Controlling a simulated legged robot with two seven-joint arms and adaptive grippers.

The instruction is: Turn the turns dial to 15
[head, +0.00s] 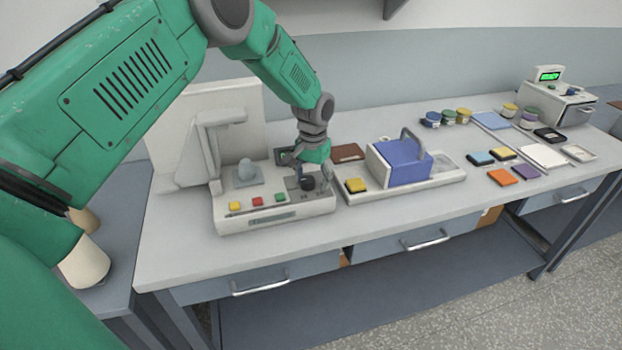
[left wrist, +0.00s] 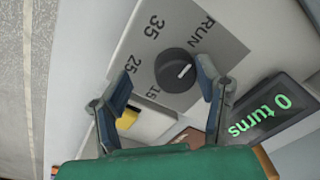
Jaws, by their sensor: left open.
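The turns dial (left wrist: 174,65) is a round black knob on a grey plate marked 15, 25, 35 and RUN. Its short white line seems to slant toward the RUN side; the exact setting is hard to tell. In the head view the dial (head: 307,184) sits at the right of the white machine (head: 262,223). My left gripper (left wrist: 162,75) is open, its fingers on either side of the dial, the right finger closer; contact cannot be told. The left gripper (head: 314,176) also shows over the dial in the head view. The display (left wrist: 262,108) reads "0 turns". My right gripper is out of view.
Yellow, red and green buttons (head: 257,202) line the machine's front. A tray (head: 440,182) with a blue handled box (head: 402,165) stands close to its right. Several spools and coloured pads lie farther right. The table's front strip is clear.

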